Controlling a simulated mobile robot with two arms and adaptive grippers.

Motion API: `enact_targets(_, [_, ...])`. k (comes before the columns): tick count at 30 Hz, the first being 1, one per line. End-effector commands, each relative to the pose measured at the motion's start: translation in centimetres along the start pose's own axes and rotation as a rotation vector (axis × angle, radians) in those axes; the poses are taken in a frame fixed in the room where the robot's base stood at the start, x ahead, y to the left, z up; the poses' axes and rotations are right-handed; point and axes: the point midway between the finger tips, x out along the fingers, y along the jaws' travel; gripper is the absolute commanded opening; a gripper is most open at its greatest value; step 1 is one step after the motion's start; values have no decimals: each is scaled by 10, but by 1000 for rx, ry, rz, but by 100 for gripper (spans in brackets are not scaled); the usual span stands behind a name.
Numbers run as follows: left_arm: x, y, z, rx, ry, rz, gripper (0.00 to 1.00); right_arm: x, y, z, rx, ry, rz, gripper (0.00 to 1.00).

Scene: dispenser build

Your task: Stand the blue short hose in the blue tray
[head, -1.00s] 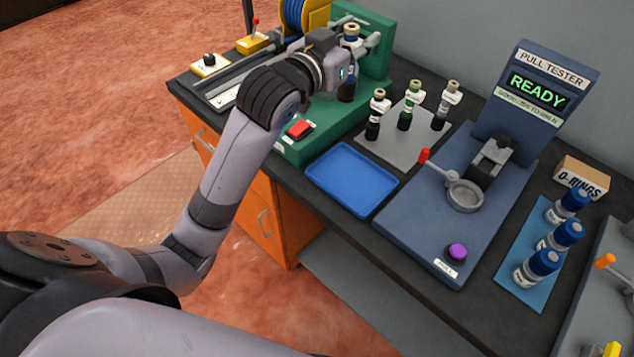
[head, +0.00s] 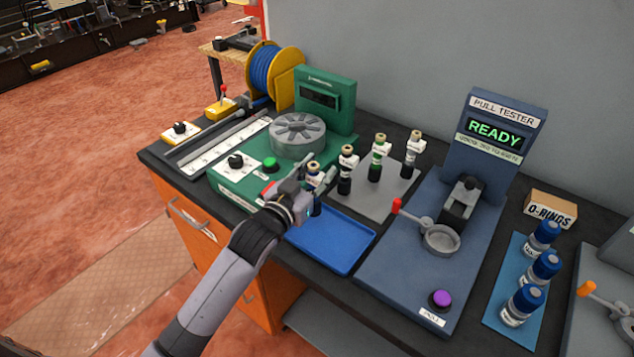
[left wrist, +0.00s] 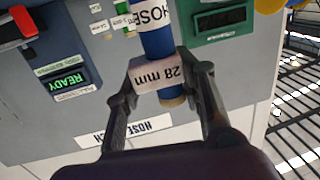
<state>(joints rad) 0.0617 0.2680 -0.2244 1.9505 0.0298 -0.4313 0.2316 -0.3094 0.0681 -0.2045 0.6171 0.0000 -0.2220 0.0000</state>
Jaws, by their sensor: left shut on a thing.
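My left gripper (head: 312,190) is shut on the blue short hose (head: 317,207), which has a brass-coloured top end and a white label. In the head view the hose looks upright above the back left corner of the blue tray (head: 345,262); the gripper partly hides it, and I cannot tell whether its lower end touches anything. The left wrist view shows the blue hose (left wrist: 158,42) between the fingers of my left gripper (left wrist: 160,72), with a "28 mm" tag. The visible part of the tray is empty. My right gripper is not in view.
A green machine (head: 330,120) stands left of the tray. Several fittings stand on a grey mat (head: 378,203) behind it. The pull tester (head: 395,275), with a red-tipped lever (head: 397,206), is on the right. Blue-capped bottles (head: 540,268) stand farther right.

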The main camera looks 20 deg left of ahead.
Motion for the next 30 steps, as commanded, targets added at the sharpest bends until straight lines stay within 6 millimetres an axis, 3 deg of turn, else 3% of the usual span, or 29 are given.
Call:
enact_targets(6, [1,1,29,0,0,0,0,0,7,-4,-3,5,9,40])
enact_targets(19, [2,1,35,0,1,0,0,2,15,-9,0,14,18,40])
enact_targets(20, [2,1,36,0,-3,0,37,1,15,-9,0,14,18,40])
enact_targets(30, [2,1,36,0,-3,0,57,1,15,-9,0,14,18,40])
